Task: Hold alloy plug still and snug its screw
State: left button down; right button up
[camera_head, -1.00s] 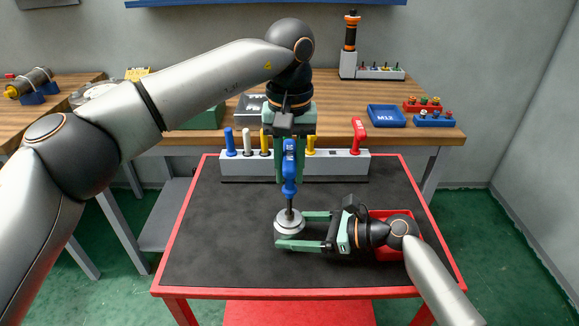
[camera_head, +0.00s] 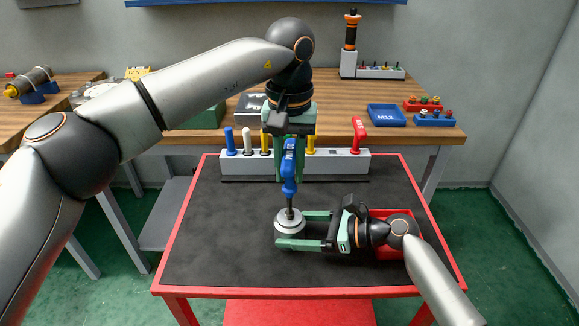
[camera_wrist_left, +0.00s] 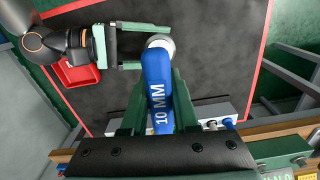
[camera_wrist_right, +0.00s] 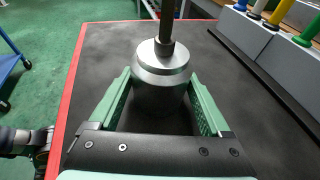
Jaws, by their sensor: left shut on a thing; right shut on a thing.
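The alloy plug (camera_head: 288,229) is a silver stepped cylinder standing upright on the dark mat; it fills the middle of the right wrist view (camera_wrist_right: 160,78). My right gripper (camera_head: 292,230) lies low and is shut on the plug, one finger on each side. My left gripper (camera_head: 289,168) points down above the plug and is shut on the handle of a blue driver (camera_head: 289,178). The handle reads 10 MM in the left wrist view (camera_wrist_left: 158,92). The driver's dark shaft stands upright on the plug's top centre. The screw itself is hidden under the shaft tip.
A grey rack (camera_head: 338,165) with several coloured driver handles stands at the mat's back edge. A red tray (camera_head: 386,252) sits under my right wrist. Behind is a wooden bench (camera_head: 345,120) with a blue M12 tray (camera_head: 386,115). The mat's left side is clear.

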aim_at(290, 152)
pick_arm(q)
jog(key=shift+n, duration=0.5)
jog(key=shift+r, duration=2.55)
pick_arm(e)
jog(key=o, duration=1.1)
jog(key=shift+d, duration=0.1)
